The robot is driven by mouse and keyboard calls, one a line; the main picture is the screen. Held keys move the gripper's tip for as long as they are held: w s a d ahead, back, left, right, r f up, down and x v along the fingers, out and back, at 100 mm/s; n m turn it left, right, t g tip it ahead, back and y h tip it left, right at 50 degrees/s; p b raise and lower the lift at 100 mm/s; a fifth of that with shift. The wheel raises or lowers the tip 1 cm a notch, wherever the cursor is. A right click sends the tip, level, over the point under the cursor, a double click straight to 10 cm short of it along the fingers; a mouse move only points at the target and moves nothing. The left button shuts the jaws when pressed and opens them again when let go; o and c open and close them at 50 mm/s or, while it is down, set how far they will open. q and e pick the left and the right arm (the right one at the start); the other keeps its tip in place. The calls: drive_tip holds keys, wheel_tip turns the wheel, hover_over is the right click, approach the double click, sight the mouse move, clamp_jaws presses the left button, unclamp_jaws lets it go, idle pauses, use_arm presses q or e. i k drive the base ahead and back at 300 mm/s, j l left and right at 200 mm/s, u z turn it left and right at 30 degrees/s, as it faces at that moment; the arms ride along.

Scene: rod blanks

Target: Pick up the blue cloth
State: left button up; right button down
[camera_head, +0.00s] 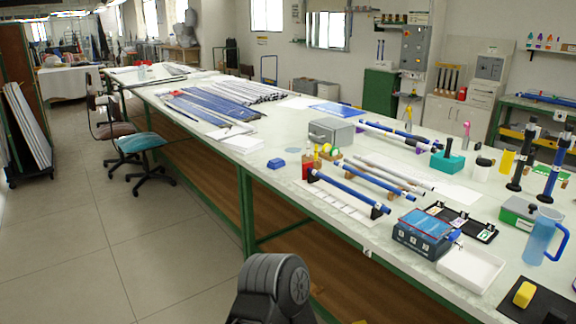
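No item is clearly a blue cloth at this size. A flat blue sheet (336,109) lies on the long table beyond the grey metal box, and I cannot tell if it is cloth. A small blue block-like item (276,163) sits near the table's front edge, left of the red bottle. A small grey-blue patch (292,150) lies flat just behind it, its material unclear. Neither of my grippers is in view.
The long table (265,184) holds blue and grey rods (349,193), a grey box (331,131), a blue case (424,233), a white tray (470,268) and a blue jug (543,236). A teal-seated chair (141,142) stands left. The floor (90,240) at left is clear.

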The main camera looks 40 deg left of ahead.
sight(275, 164)
drive_tip(key=i+j+z, duration=0.1)
drive_tip(key=j+z, duration=0.8)
drive_tip(key=j, duration=1)
drive_tip(key=j+z, duration=0.15)
drive_tip(key=j, duration=0.95)
drive_tip(key=k+j+z, duration=0.15)
drive_tip(key=j, duration=1.85)
drive_tip(key=k+j, duration=0.15)
drive_tip(key=j, duration=0.7)
